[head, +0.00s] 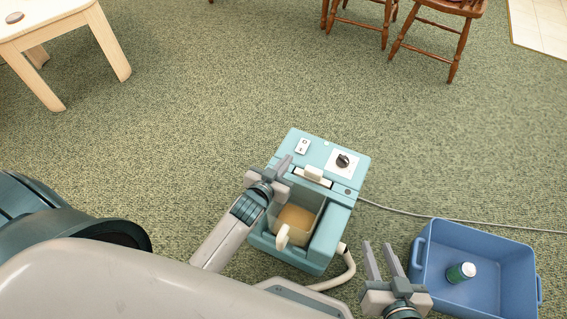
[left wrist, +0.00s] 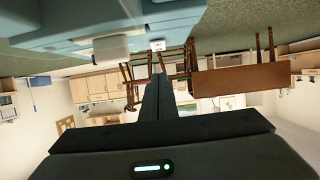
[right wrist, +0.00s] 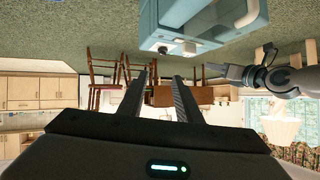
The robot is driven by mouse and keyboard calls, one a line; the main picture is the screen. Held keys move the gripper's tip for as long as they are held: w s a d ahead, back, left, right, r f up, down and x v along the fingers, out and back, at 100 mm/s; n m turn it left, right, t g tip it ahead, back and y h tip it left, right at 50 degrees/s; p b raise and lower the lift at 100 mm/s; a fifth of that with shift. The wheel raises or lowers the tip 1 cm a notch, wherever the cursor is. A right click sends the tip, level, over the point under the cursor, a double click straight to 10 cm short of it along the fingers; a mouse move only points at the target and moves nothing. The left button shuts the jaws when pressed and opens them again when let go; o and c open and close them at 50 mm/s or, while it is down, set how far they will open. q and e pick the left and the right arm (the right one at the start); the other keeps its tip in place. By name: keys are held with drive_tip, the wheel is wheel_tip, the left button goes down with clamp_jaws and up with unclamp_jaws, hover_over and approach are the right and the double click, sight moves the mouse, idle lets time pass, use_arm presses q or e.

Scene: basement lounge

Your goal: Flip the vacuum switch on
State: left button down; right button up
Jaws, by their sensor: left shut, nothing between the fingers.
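The vacuum (head: 348,193) is a teal box on the carpet, with a tan-filled bin and a white handle at its front. Its white switch plate (head: 302,146) is on the top at the back left; the rocker's position is too small to tell. My left gripper (head: 284,164) is shut and empty, above the vacuum's left side, just short of the switch plate. In the left wrist view the switch plate (left wrist: 157,45) shows just beyond the fingertips (left wrist: 160,75). My right gripper (head: 381,262) is open and empty, right of the vacuum's front. The vacuum (right wrist: 200,22) also shows in the right wrist view.
A black dial (head: 343,161) on a white plate sits right of the switch. A blue tub (head: 500,240) holding a green-and-white can (head: 461,272) stands at right. A grey cord (head: 420,213) runs right. A wooden table (head: 60,25) and chairs (head: 440,38) stand farther back, with open carpet between.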

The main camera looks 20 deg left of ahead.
use_arm(q)
drive_tip(key=shift+s+r, duration=0.1)
drive_tip(key=shift+s, duration=0.65)
use_arm(e)
drive_tip(key=shift+s+d+f+g, duration=0.15)
drive_tip(key=shift+s+f+g, duration=0.05)
drive_tip(key=shift+f+g, duration=0.15)
